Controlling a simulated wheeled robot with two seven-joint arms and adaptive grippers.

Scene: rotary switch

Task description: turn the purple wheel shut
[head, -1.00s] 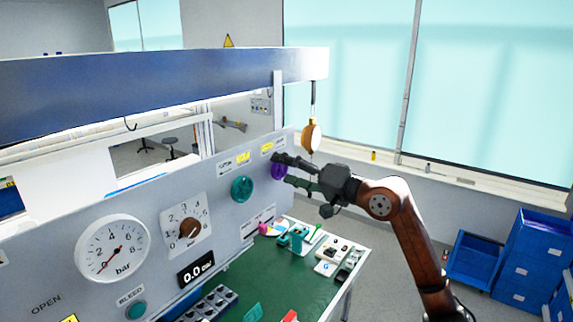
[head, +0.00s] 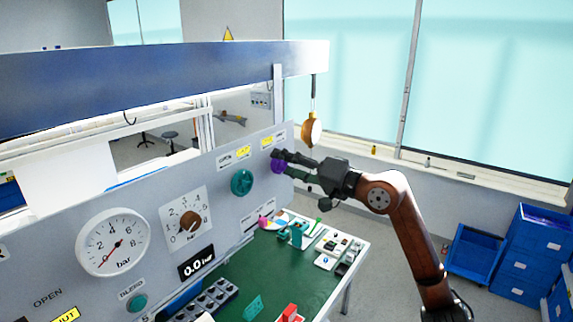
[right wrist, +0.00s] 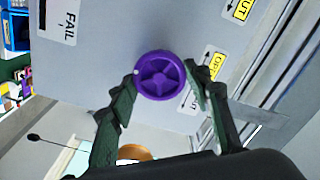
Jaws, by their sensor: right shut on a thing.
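The purple wheel (head: 278,166) is mounted near the right end of the grey panel. My right gripper (head: 283,163) reaches it from the right and is shut on its rim. In the right wrist view the spoked purple wheel (right wrist: 160,76) sits between the two dark green fingertips (right wrist: 161,76), one on each side. A small pale mark shows on the rim's left. The fingers hide part of the wheel in the head view. My left gripper is not in view.
A teal wheel (head: 241,182) is left of the purple one. A dial (head: 186,222) and a pressure gauge (head: 113,243) are further left. An orange-brown hanging object (head: 312,131) is just above my right gripper. A green bench (head: 285,262) with small items lies below.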

